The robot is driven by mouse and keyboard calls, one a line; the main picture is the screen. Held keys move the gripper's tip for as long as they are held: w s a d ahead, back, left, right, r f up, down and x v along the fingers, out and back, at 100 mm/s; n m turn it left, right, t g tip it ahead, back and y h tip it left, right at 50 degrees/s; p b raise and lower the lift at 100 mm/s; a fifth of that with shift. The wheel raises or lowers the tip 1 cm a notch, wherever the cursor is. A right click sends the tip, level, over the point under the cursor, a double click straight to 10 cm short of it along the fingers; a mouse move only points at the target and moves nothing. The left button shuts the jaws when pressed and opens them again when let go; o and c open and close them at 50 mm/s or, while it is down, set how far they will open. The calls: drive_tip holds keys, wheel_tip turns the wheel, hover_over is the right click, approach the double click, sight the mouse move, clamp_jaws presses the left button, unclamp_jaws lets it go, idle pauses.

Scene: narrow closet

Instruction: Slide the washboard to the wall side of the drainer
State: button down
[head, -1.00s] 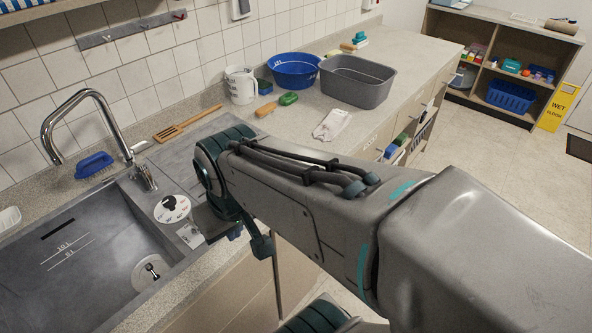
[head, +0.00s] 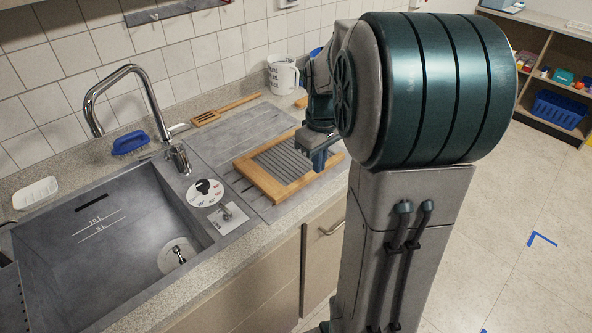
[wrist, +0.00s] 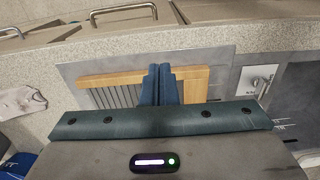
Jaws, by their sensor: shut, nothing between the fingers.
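The washboard (head: 262,183), a wooden frame around a grey ribbed panel, lies flat on the front part of the grey drainer (head: 232,132), right of the sink. The drainer's wall-side strip is bare. My gripper (head: 320,162) is at the washboard's right end, fingers pointing down; my arm hides part of that end. In the wrist view, my gripper (wrist: 160,70) has its blue fingers together and empty, over the washboard (wrist: 110,79) near its front rail. Whether the fingers touch it, I cannot tell. The drainer's grey edge (wrist: 80,69) shows around it.
A wooden spatula (head: 226,108) lies along the wall behind the drainer. A white jug (head: 282,75) stands beyond. The tap (head: 128,85), blue brush (head: 130,143) and sink (head: 110,235) are at left. A whitish cloth (wrist: 20,101) lies on the counter in the wrist view.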

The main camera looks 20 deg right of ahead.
sight(308, 190)
drive_tip(key=f, duration=0.6)
drive_tip(key=d+f, duration=0.1)
drive_tip(key=f, duration=0.3)
drive_tip(key=shift+w+f, duration=0.1)
drive_tip(key=shift+w, duration=0.2)
drive_tip(key=w, duration=0.1)
drive_tip(key=w+a+p, duration=0.1)
drive_tip(key=w, duration=0.1)
drive_tip(key=shift+f+p, duration=0.2)
drive_tip(key=shift+p, duration=0.1)
drive_tip(key=shift+w+a, duration=0.2)
drive_tip(key=shift+w, duration=0.25)
